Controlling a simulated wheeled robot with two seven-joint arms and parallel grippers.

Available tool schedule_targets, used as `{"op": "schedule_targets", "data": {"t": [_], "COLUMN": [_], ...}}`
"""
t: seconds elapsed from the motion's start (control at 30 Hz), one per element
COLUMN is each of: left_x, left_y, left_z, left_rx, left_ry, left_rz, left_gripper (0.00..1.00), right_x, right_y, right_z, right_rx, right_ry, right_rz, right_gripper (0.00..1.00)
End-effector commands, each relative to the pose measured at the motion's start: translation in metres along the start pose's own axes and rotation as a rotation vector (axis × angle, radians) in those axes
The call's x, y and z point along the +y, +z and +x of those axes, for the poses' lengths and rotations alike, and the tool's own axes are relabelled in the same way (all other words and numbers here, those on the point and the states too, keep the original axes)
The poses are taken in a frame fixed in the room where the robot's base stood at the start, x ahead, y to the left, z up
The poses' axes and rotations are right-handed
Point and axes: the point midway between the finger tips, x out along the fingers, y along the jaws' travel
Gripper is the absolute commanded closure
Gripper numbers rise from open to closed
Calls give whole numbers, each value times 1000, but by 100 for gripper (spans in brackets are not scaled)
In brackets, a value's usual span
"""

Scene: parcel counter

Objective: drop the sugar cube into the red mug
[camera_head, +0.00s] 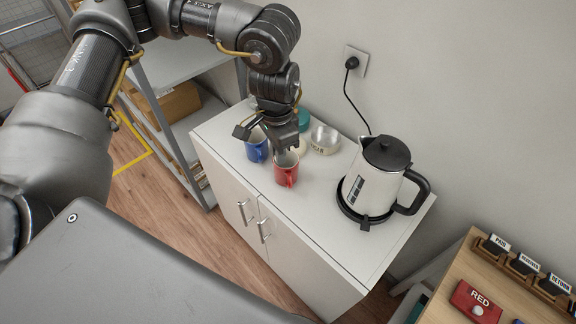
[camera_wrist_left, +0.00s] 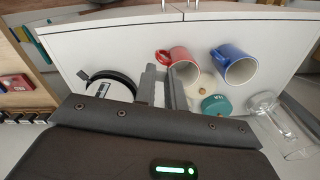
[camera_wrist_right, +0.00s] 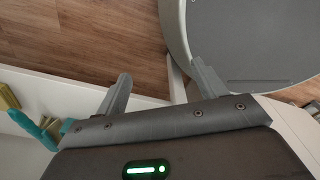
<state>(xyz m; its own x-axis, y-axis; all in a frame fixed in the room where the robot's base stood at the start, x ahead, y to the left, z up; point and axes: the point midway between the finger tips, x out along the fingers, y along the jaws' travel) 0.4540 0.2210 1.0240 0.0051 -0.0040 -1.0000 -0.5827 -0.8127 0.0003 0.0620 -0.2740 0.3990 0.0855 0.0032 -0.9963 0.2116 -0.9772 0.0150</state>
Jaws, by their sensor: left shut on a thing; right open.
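The red mug (camera_head: 287,177) stands upright on the white cabinet top. It also shows in the left wrist view (camera_wrist_left: 183,59), with its open mouth just right of my fingers. My left gripper (camera_head: 284,149) points down close above the red mug in the head view. In the left wrist view my left gripper (camera_wrist_left: 163,78) is shut on a small whitish thing between the fingers, apparently the sugar cube (camera_wrist_left: 160,93). The cube is hidden in the head view. My right gripper (camera_wrist_right: 160,75) is open and empty, away from the mug, seen only in the right wrist view.
A blue mug (camera_head: 256,151) stands left of the red one. A kettle (camera_head: 372,180) stands on the right. A glass vessel (camera_wrist_left: 266,106) shows in the left wrist view. The cabinet's front right is clear.

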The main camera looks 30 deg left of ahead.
Motion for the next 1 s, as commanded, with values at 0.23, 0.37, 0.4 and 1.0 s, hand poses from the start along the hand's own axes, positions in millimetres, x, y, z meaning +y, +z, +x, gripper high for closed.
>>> {"op": "schedule_targets", "data": {"t": [0.23, 0.37, 0.4, 1.0], "left_x": [-13, -21, -24, -66], "left_y": [-16, -24, -26, -44], "left_z": [-11, -14, -14, -20], "left_rx": [14, 19, 20, 6], "left_ry": [1, -2, -2, -7], "left_rz": [423, 683, 763, 1931], "left_gripper": [100, 100, 100, 100], "right_x": [-1, 2, 2, 2], "right_y": [5, -10, -14, -11], "right_z": [-23, -32, -35, -80], "right_rx": [-10, 9, 16, 7], "right_ry": [-2, 1, 2, 1], "right_rz": [-1, -1, -1, -2], "right_gripper": [0, 0, 0, 0]}}
